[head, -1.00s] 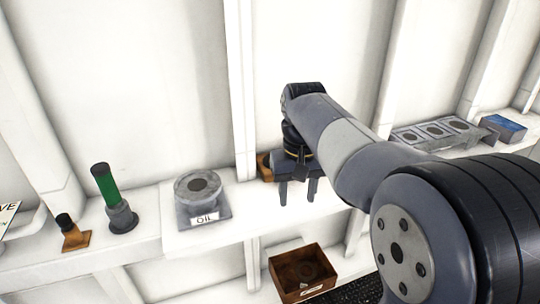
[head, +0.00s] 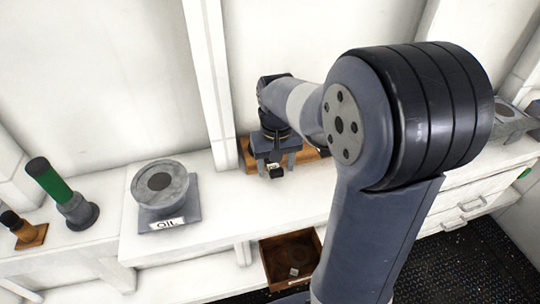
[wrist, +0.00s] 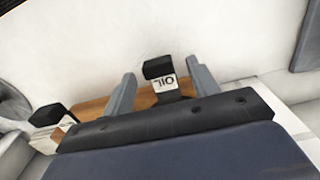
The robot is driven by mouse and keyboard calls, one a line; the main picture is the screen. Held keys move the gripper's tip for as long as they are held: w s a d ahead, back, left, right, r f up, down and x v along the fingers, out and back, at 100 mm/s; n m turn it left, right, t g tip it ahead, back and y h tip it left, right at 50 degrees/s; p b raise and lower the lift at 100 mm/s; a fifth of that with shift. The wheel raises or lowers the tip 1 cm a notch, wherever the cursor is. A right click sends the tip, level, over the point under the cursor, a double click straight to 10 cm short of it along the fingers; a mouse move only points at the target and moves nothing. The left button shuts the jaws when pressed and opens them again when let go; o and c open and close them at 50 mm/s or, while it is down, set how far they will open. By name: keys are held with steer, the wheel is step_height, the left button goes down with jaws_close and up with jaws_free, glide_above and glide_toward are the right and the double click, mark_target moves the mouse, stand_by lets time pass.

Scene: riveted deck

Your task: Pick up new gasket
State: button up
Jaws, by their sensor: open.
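My gripper (head: 275,163) is open above the shelf, in front of an orange-brown wooden tray or block (head: 243,153). In the wrist view its two grey fingers stand either side of a small black-topped block with a white OIL label (wrist: 160,70). Whether the fingers touch this block I cannot tell. The wooden piece (wrist: 93,107) also shows in the wrist view, largely behind my gripper. I cannot make out a gasket for certain. A faint dark ring (head: 296,252) lies in an open brown box (head: 266,268) below the shelf, with a small white tag.
A grey dish on a base labelled OIL (head: 160,185) stands left of my gripper. A green-and-dark cylinder (head: 48,182) and a small black-topped piece on wood (head: 25,232) stand farther left. The shelf between dish and gripper is clear. A wall rib rises behind.

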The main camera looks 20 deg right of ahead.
steer(key=shift+c, duration=0.5)
steer(key=c, duration=1)
steer(key=shift+o, duration=0.2)
